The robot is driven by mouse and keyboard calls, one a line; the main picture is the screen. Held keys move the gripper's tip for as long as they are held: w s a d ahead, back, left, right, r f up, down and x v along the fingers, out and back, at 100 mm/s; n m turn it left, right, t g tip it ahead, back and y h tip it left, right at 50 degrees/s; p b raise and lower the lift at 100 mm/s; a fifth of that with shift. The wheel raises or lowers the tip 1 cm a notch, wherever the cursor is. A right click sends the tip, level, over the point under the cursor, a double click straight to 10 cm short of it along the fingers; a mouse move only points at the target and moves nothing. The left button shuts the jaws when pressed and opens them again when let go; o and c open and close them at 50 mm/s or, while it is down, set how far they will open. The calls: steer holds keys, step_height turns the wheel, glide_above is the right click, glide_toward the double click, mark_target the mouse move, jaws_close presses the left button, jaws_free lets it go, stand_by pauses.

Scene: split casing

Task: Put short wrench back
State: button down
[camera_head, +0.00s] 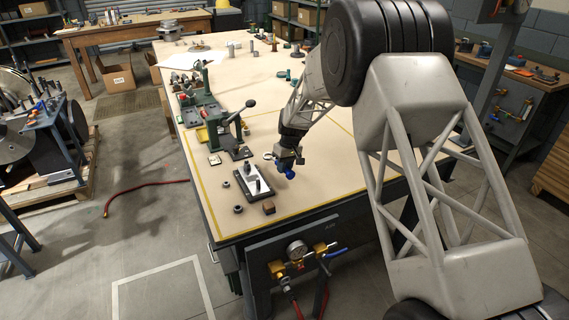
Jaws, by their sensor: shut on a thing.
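My gripper (290,166) is above the near part of the workbench, just right of a dark plate with a light top (252,185). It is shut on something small. A blue piece (290,174) shows at its fingertips, too small to tell whether it is the short wrench. No wrench shape can be made out on the bench, and its place cannot be picked out.
The workbench (330,180) has a yellow line near its edge. A lever press (238,130) stands left of my gripper. A brown block (269,207) and small dark nuts (238,209) lie near the front edge. The bench right of my gripper is clear.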

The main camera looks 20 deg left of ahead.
mark_target(285, 179)
steer(key=shift+f, duration=1.4)
steer(key=shift+f, duration=0.25)
steer(key=shift+c, duration=2.2)
jaws_free()
steer(key=shift+f, duration=0.1)
steer(key=shift+r, duration=3.55)
